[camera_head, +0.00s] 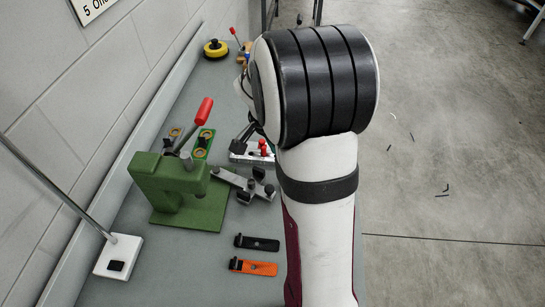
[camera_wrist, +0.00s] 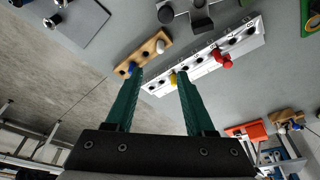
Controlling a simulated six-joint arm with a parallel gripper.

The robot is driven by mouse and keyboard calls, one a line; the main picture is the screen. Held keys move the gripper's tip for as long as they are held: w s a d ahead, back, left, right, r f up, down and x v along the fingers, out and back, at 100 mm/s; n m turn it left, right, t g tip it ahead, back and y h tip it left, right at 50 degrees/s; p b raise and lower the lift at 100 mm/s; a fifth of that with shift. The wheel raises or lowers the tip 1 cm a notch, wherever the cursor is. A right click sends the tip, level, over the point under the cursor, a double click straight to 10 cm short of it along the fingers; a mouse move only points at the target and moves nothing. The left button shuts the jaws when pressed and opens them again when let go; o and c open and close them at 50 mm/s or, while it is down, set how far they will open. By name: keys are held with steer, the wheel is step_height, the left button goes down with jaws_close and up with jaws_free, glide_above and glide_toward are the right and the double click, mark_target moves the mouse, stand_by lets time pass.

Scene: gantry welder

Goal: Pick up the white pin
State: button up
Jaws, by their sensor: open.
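The white pin (camera_wrist: 162,46) stands in the upper right part of a small wooden block (camera_wrist: 150,50) in the wrist view. A blue pin (camera_wrist: 132,67) is at the block's lower left end. My gripper (camera_wrist: 160,74) is open, with its two green fingers apart and nothing held between them. The white pin appears beyond the fingertips, between their lines. The left fingertip overlaps the picture near the blue pin; I cannot tell if they touch. The white pin and the gripper do not show in the head view, where my arm blocks part of the bench.
A pale rail with holes (camera_wrist: 205,60) beside the block carries a red pin (camera_wrist: 222,58) and a yellow pin (camera_wrist: 173,79), close to the right finger. A green press (camera_head: 180,185), black clamp (camera_head: 257,243) and orange clamp (camera_head: 253,267) stand on the bench.

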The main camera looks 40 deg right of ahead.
steer(key=x, duration=1.2)
steer(key=shift+a+f, duration=0.15)
steer(key=shift+f, duration=0.25)
jaws_close()
